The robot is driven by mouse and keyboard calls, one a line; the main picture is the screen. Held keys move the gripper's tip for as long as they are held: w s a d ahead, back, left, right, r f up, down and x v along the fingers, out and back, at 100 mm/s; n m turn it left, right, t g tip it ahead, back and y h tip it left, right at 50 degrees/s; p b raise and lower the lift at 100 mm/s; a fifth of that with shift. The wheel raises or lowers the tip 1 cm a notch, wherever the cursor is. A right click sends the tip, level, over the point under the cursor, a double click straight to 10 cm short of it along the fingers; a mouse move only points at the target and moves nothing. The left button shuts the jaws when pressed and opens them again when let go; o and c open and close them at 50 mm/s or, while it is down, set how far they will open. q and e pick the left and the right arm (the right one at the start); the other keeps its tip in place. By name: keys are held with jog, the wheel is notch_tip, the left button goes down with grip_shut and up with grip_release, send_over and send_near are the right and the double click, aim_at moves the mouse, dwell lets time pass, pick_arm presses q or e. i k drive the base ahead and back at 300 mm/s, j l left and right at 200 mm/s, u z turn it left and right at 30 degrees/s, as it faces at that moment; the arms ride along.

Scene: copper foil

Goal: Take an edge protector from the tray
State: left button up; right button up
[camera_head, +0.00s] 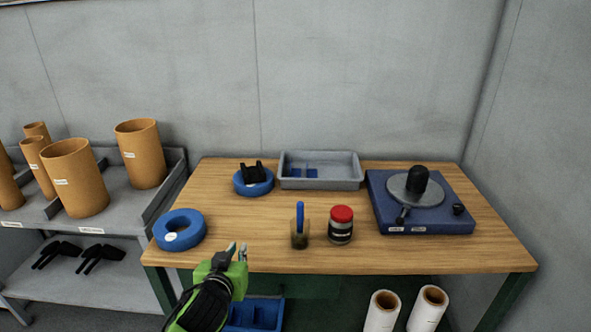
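I cannot tell for sure whether these are the edge protectors. My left gripper (237,252) is at the table's front edge, in front of the tray and well apart from it. Its two fingertips point away from me with a small gap between them, and nothing shows between them. My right gripper is out of view.
Blue rings lie front left (166,232) and back left (241,189), the latter with a black piece (253,172) on it. A brush in a holder (299,238), a red-lidded jar (341,229) and a blue turntable base (447,222) stand right. Shelves with brown tubes (78,180) are left.

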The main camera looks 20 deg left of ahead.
aim_at(294, 172)
jog(key=i, duration=1.35)
